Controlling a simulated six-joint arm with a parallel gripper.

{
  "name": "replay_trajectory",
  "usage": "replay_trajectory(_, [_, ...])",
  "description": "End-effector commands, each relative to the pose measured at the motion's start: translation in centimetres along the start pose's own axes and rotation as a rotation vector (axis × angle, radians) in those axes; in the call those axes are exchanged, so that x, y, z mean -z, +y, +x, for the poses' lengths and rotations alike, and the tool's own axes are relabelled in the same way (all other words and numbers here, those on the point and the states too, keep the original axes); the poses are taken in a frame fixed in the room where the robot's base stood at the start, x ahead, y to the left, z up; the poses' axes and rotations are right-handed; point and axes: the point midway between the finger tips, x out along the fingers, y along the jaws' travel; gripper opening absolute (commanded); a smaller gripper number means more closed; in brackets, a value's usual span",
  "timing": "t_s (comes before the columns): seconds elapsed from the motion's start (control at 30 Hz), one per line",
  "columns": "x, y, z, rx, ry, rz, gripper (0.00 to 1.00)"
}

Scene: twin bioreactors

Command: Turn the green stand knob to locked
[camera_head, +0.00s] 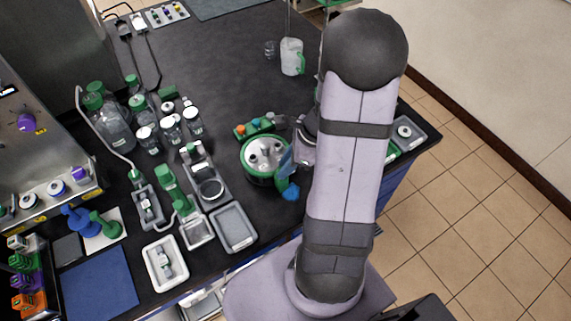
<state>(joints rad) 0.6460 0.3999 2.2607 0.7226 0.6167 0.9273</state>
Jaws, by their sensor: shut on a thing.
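The green stand (246,165) is a round green-rimmed holder with a glass vessel (265,152) in it, in the middle of the bench. A green knob (281,184) shows at its front right side. My gripper (288,178) is at this side, with its blue fingers on either side of the knob, shut on it. My arm comes in from the right and hides part of the wrist. The knob's marks, and so its locked or unlocked position, are too small to read.
A green rack with coloured caps (254,126) stands just behind the stand. Several bottles (172,130) and a grey tray (234,229) lie to the left. A jug (291,57) stands at the back. The bench's middle back is clear.

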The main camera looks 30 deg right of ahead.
Motion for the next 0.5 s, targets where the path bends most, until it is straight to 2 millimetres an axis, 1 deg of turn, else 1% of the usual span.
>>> replay_trajectory(0.27, [-0.06,-0.11,-0.10,-0.021,-0.001,-0.051,0.00])
replay_trajectory(0.5, [-0.11,-0.29,-0.15,-0.078,-0.001,-0.185,0.00])
